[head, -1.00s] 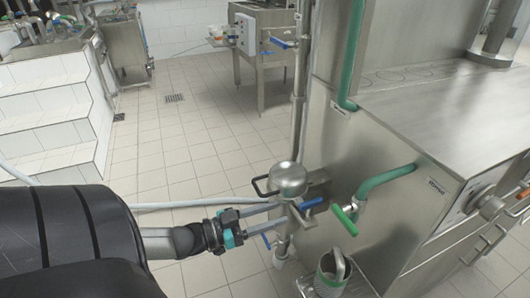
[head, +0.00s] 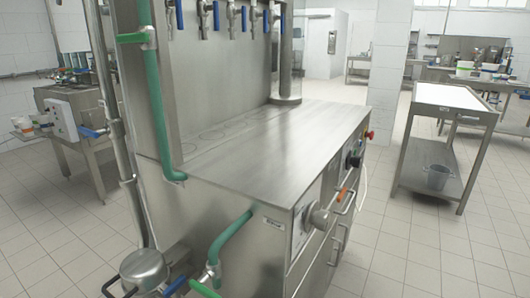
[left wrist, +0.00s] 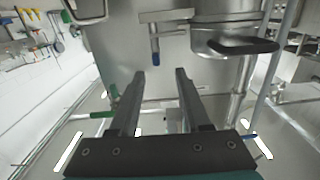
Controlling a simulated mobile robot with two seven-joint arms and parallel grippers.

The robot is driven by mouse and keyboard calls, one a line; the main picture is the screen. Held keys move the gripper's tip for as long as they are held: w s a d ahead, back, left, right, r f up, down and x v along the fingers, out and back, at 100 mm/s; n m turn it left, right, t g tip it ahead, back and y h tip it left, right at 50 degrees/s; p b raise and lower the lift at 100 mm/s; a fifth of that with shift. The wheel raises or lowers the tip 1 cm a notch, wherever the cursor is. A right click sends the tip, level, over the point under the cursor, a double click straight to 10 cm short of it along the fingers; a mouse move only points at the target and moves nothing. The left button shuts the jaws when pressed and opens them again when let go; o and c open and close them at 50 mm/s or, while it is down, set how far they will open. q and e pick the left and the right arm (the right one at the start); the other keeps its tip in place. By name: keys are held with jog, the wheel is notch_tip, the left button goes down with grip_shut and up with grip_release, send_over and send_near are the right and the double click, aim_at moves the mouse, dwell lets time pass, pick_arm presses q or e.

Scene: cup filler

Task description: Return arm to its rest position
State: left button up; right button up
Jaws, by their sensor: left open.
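My left gripper (left wrist: 161,75) shows only in the left wrist view. Its two dark fingers are apart with nothing between them. Beyond the fingertips are the steel machine front, a valve with a blue lever (left wrist: 155,57) and a dark loop handle (left wrist: 235,45). A green lever (left wrist: 97,115) shows left of the fingers. Neither gripper shows in the head view. There the filling machine (head: 270,145) stands in the middle, with a domed steel vessel (head: 143,266) at the lower left.
A green hose (head: 231,235) and a green-handled valve (head: 204,288) stick out from the machine's side. A vertical pipe (head: 112,130) stands left of it. A steel side table (head: 455,97) with a bucket (head: 437,177) underneath stands at right. The tiled floor between is clear.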

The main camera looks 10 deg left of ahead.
pick_arm(q)
jog(key=s+a+f+n+g+y+p, duration=0.1)
jog(key=s+a+f+g+y+p, duration=0.15)
jog(key=f, duration=0.65)
jog(key=s+a+f+n+g+y+p, duration=0.1)
jog(key=s+f+n+g+y, duration=0.2)
jog(key=f, duration=0.6)
jog(key=s+d+f+m+g+y+p, duration=0.1)
jog(key=s+d+f+g, duration=0.3)
jog(key=s, duration=0.5)
jog(key=s+d+f+g+p, duration=0.1)
jog(key=s+d+f+g, duration=0.3)
jog(key=s+d+f, duration=0.4)
notch_tip(320, 180, down, 3)
jog(key=shift+s+d+r+m+y, duration=0.15)
jog(key=shift+s+d+m+y, duration=0.2)
jog(key=shift+m, duration=0.05)
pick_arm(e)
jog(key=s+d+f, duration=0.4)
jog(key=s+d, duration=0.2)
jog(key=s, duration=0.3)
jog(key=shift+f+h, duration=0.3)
pick_arm(q)
jog(key=shift+g, duration=0.25)
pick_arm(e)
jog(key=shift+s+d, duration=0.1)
